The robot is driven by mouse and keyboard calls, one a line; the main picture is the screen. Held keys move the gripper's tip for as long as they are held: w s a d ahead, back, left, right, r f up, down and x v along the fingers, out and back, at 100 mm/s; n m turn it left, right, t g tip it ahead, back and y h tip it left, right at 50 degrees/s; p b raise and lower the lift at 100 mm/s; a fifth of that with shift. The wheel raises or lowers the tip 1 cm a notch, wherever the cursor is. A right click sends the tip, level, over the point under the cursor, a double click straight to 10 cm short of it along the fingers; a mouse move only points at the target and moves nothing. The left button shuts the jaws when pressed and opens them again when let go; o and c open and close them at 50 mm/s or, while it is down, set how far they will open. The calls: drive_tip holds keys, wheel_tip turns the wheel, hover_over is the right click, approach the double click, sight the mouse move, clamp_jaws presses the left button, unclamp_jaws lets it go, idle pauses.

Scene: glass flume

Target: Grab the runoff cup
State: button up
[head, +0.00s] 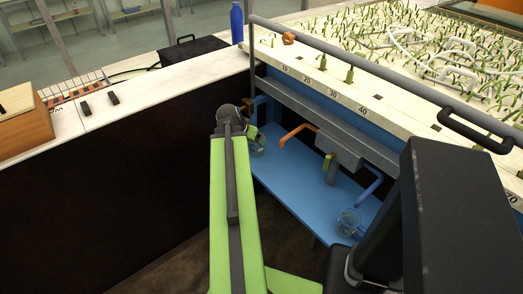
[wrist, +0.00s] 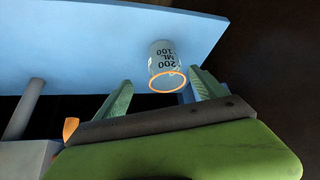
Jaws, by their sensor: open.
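A clear cup (wrist: 161,53) with an orange rim and dark marks reading 200, ML and 100 stands on the blue shelf (wrist: 95,45) in the wrist view. My gripper (wrist: 161,80) is open, one finger on each side of the picture around the cup's rim. The cup appears just beyond or between the fingertips; I cannot tell contact. In the head view my gripper (head: 257,140) is at the shelf's far left end, and that cup is mostly hidden there. A second clear cup (head: 349,222) stands on the shelf's near right part.
An orange bent pipe (head: 297,132) and a blue bent pipe (head: 368,186) hang over the shelf, with a grey box (head: 338,150) between them. The numbered white ledge (head: 345,88) runs above. A dark panel (head: 130,190) closes the left. The shelf's middle is clear.

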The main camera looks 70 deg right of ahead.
sight(257, 146)
drive_tip(key=b+x, duration=0.4)
drive_tip(key=x, duration=0.1)
drive_tip(key=shift+w+f, duration=0.15)
drive_tip(key=shift+f, duration=0.2)
drive_tip(key=b+x, duration=0.4)
drive_tip(key=x, duration=0.1)
drive_tip(key=shift+w+d+f, duration=0.15)
drive_tip(key=shift+d+f, duration=0.05)
drive_tip(key=shift+d, duration=0.05)
drive_tip(key=shift+w+a+r, duration=0.1)
drive_tip(key=shift+w+r, duration=0.05)
drive_tip(key=shift+r, duration=0.05)
drive_tip(key=c, duration=1.4)
drive_tip(key=shift+r, duration=0.15)
drive_tip(key=shift+c, duration=0.3)
